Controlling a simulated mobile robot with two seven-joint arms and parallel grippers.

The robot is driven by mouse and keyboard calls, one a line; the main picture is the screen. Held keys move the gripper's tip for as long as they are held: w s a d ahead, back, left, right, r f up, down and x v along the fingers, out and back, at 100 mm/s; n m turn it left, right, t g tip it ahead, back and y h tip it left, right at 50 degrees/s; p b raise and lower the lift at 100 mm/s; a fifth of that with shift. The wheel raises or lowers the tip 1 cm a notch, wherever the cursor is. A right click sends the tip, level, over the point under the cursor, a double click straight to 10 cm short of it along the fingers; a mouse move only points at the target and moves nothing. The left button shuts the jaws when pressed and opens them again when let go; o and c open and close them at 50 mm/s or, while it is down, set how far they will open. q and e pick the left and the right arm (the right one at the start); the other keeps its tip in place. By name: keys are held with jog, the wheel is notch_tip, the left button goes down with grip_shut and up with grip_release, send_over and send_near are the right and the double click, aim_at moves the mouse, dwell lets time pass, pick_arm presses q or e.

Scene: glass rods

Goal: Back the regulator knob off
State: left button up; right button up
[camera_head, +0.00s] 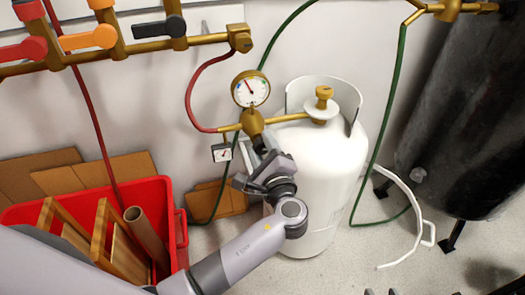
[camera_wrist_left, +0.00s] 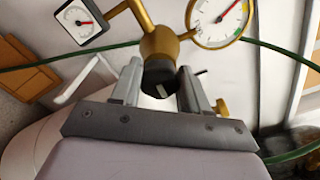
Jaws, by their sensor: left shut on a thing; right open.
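The brass regulator (camera_head: 253,124) sits at the white gas cylinder's valve. Its black knob (camera_wrist_left: 159,76) with a pale mark points toward my left wrist camera. My left gripper (camera_wrist_left: 158,88) is shut on the knob, one finger on each side; in the head view this gripper (camera_head: 262,150) hides most of the knob. A large round gauge (camera_head: 250,88) stands above the regulator, and a small square-framed gauge (camera_head: 222,152) hangs at its left. Only the tips of my right gripper (camera_head: 380,292) show at the bottom edge, apart and empty.
The white cylinder (camera_head: 325,170) has a brass valve knob (camera_head: 323,96) on top. A red hose (camera_head: 190,95) and green hoses (camera_head: 391,110) run nearby. A red bin (camera_head: 178,215) with boards stands left, a black tank (camera_head: 455,120) right. A manifold with coloured handles (camera_head: 88,38) is above left.

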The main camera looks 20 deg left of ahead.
pick_arm(q)
jog(key=shift+n, duration=0.5)
pick_arm(e)
jog(key=shift+w+a+r, duration=0.1)
jog(key=shift+w+r, duration=0.15)
jog(key=shift+r, duration=0.05)
pick_arm(q)
jog(key=o, duration=1)
jog(key=shift+a, duration=0.1)
jog(key=shift+o, duration=0.2)
pick_arm(e)
jog(key=shift+f, duration=0.1)
jog(key=shift+s, duration=0.1)
